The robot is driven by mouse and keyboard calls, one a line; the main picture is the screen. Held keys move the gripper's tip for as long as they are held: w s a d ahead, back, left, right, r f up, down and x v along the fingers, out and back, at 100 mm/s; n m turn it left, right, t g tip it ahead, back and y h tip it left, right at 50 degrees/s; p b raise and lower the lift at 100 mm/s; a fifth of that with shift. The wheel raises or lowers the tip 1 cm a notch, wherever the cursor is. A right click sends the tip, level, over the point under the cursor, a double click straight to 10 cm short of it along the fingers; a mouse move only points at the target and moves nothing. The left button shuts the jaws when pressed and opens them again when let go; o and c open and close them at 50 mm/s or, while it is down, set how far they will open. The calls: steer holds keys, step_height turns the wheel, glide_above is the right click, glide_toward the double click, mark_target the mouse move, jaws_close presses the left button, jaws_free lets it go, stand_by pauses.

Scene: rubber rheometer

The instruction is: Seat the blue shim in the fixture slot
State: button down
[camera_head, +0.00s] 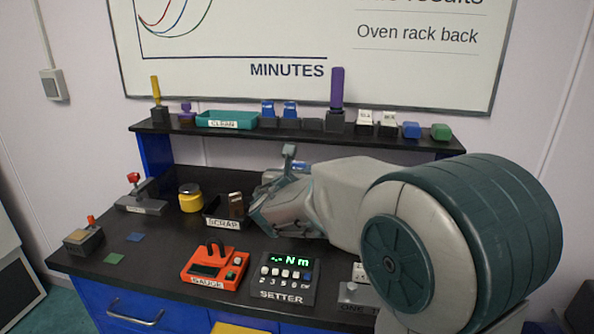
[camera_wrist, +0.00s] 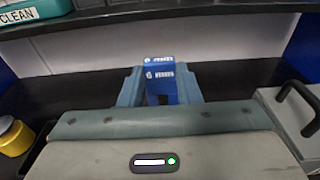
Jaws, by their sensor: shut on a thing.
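In the wrist view my gripper (camera_wrist: 160,88) is shut on a blue box with white lettering (camera_wrist: 160,68), held upright between the fingers. A grey block with an orange-red lever (camera_head: 83,240) stands at the bench's left edge, and a grey device with a red knob (camera_head: 140,203) stands behind it. I cannot tell which has the fixture slot.
A yellow pot (camera_head: 190,199), black SCRAP tray (camera_head: 222,223), orange gauge (camera_head: 212,265) and SETTER box (camera_head: 285,277) occupy the middle. The shelf (camera_head: 225,128) above carries several items, including a teal CLEAN tray (camera_head: 227,118).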

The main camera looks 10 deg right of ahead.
steer(key=shift+s+r, duration=0.1)
steer(key=shift+r, duration=0.1)
step_height(320, 180, down, 6)
steer(key=b, duration=0.6)
steer(key=shift+r, duration=0.1)
steer(key=shift+b, duration=0.85)
stand_by(1.3)
steer(key=shift+f+b, duration=2.1)
steer(key=shift+b, duration=0.1)
steer(key=c, duration=1)
jaws_free()
steer(key=shift+o, duration=0.2)
